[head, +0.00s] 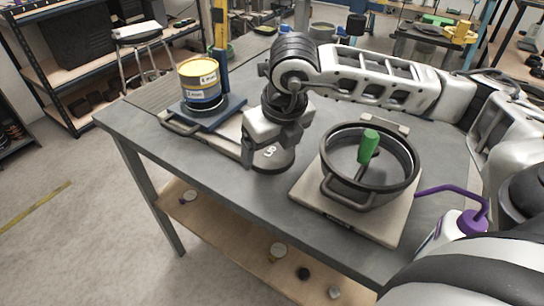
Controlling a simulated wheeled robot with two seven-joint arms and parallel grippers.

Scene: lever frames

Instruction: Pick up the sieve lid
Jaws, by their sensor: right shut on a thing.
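My right gripper (271,143) reaches in from the right and points down over the middle of the grey table. It is shut on a round, dark-rimmed thing with a grey face, which I take to be the sieve lid (270,158). The fingers and wrist hide part of it. I cannot tell whether it touches the table. To its right, a wide dark round pan or sieve (352,197) with a loop handle stands on a pale board. A green-handled tool (369,146) stands in it. My left gripper is not in view.
A white bottle with a purple spout (452,232) stands at the right edge, near my arm. Small items lie on the wooden lower shelf (232,232). The table's front left is clear.

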